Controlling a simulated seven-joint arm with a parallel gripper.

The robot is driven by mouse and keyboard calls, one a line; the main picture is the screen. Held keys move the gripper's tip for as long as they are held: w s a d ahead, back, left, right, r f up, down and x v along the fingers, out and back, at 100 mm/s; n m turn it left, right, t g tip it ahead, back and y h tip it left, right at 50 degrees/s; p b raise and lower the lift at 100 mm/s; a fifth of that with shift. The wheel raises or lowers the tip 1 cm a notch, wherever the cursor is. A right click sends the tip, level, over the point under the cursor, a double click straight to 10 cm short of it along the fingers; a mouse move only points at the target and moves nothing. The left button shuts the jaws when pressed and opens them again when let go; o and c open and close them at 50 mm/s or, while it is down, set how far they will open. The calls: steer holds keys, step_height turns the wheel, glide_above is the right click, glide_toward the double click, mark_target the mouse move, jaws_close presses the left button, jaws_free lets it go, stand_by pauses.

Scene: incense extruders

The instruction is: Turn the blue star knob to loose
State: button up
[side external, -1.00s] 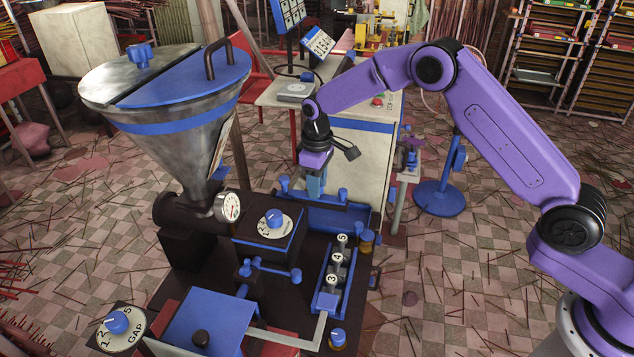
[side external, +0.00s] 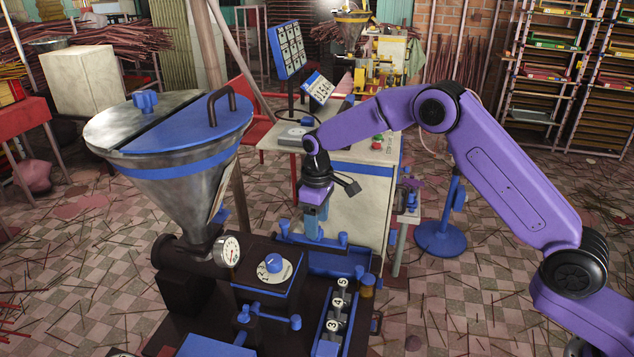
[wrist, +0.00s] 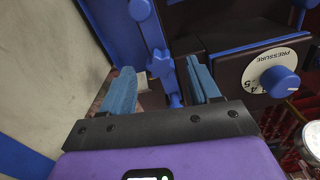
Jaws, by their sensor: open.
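A blue star-shaped knob (wrist: 160,63) shows in the wrist view beyond and between my fingertips. My gripper (wrist: 161,75) is open, its two light-blue fingers apart on either side of the knob in that picture; I cannot tell whether they touch it. In the side view my gripper (side external: 314,232) points down at the back of the extruder, in front of the pale cabinet. I cannot make out that knob's star shape there. Another blue star-shaped knob (side external: 145,101) stands on the hopper lid.
A blue pressure knob (wrist: 280,82) on a white dial lies right of my fingers; it also shows in the side view (side external: 273,263). The steel hopper (side external: 175,170) rises to the left. A numbered row of parts (side external: 337,310) is in front. The cabinet (side external: 358,205) stands close behind.

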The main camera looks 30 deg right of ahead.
step_height(320, 180, up, 15)
steer(key=shift+r, duration=0.2)
stand_by(0.6)
steer(key=s+r+n, duration=0.1)
steer(key=s+n, duration=0.2)
steer(key=s, duration=1.8)
steer(key=s+d+f, duration=0.1)
steer(key=s+d, duration=0.3)
steer(key=s, duration=0.3)
steer(key=s+d+f+n, duration=0.1)
steer(key=s+d+f, duration=0.1)
steer(key=s+d, duration=0.2)
steer(key=s+d+f+n, duration=0.1)
steer(key=s+d, duration=0.3)
steer(key=s, duration=0.6)
steer(key=shift+d+f, duration=0.15)
steer(key=shift+f, duration=0.3)
